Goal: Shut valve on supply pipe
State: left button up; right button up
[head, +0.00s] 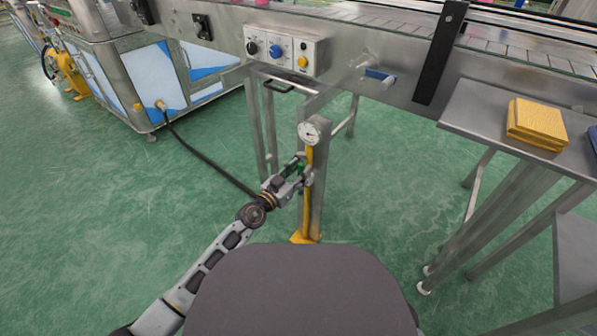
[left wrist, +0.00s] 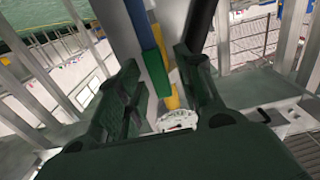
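The supply pipe (head: 307,205) is a yellow upright pipe on a grey post, with a round white gauge (head: 309,132) at its top. My left gripper (head: 297,169) is at the pipe, a little below the gauge. In the left wrist view its two dark green fingers (left wrist: 158,72) stand apart. A blue and green bar (left wrist: 148,50), apparently the valve's lever, shows between them, beside the yellow pipe (left wrist: 171,98). I see a gap between the fingers; contact with the bar cannot be told. The valve body is mostly hidden by the gripper. My right gripper is not in view.
A steel conveyor frame (head: 345,75) with a knob box (head: 285,50) and a blue-handled fitting (head: 379,75) runs behind the post. A side table (head: 485,125) with yellow cloths (head: 537,122) stands at right. A black cable (head: 210,163) crosses the open green floor at left.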

pick_arm(q)
jog(key=shift+c, duration=0.2)
grip_shut()
jog(key=shift+s+d+m+p, duration=0.2)
jog(key=shift+d+m+p, duration=0.1)
jog(key=shift+m+p, duration=0.1)
dwell(0.4)
jog(key=shift+s+d+f+m+p, duration=0.15)
jog(key=shift+s+d+f+m, duration=0.25)
jog(key=shift+m, duration=0.65)
jog(key=shift+s+d+f+m+p, duration=0.15)
jog(key=shift+s+d+m, duration=0.3)
jog(key=shift+d+m, duration=0.45)
jog(key=shift+s+d+f+m+p, duration=0.1)
jog(key=shift+s+d+f+m, duration=0.3)
jog(key=shift+m, duration=0.75)
